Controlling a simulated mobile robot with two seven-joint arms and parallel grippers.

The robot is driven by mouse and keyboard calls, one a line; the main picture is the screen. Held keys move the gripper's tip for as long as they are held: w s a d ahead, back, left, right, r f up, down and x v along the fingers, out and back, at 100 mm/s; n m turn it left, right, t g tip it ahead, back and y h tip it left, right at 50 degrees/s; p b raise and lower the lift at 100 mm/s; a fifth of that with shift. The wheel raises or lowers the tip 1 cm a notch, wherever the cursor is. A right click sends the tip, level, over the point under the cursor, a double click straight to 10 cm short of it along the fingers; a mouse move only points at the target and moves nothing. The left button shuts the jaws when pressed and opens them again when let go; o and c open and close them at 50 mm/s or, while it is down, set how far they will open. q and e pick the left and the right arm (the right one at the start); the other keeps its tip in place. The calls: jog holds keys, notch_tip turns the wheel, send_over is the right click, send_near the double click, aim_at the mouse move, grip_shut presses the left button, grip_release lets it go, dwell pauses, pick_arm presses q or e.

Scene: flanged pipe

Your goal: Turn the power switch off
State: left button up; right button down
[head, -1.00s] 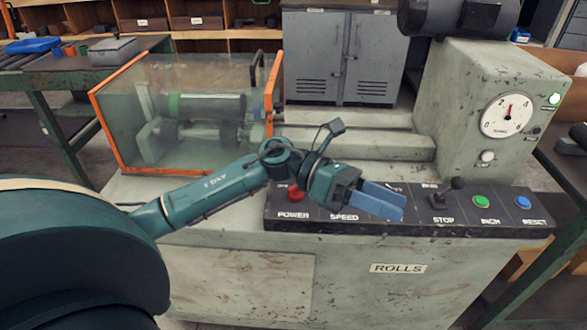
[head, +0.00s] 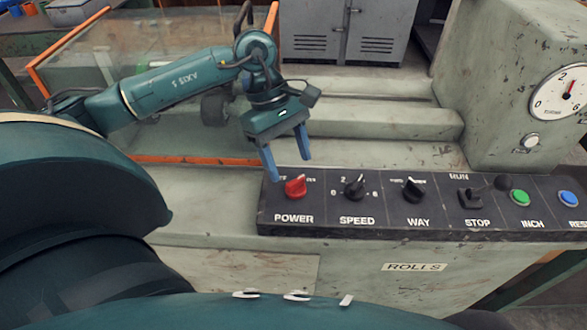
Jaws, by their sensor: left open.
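The power switch (head: 295,187) is a red rotary knob at the left end of the black control panel (head: 340,227), above the label POWER. Its position marks are partly hidden and too small to read. My left gripper (head: 291,170) has blue fingers, is open and empty, and points down just above and behind the red knob. The left fingertip is close to the knob's upper left in the picture; I cannot tell whether it touches. My right gripper is not in view.
The panel also carries the black speed knob (head: 354,187), way knob (head: 413,190), run/stop lever (head: 474,197), green inch button (head: 519,198) and blue button (head: 568,198). An orange-edged clear guard (head: 100,75) stands behind left. A gauge housing (head: 500,90) stands right.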

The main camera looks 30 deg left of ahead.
aim_at(295, 181)
pick_arm(q)
jog(key=x, duration=0.2)
jog(key=shift+d+f, duration=0.15)
jog(key=shift+f, duration=0.1)
jog(key=shift+d+f, duration=0.2)
jog(key=shift+f, duration=0.4)
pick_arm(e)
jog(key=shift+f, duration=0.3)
pick_arm(q)
jog(key=shift+c, duration=0.6)
jog(key=c, duration=0.9)
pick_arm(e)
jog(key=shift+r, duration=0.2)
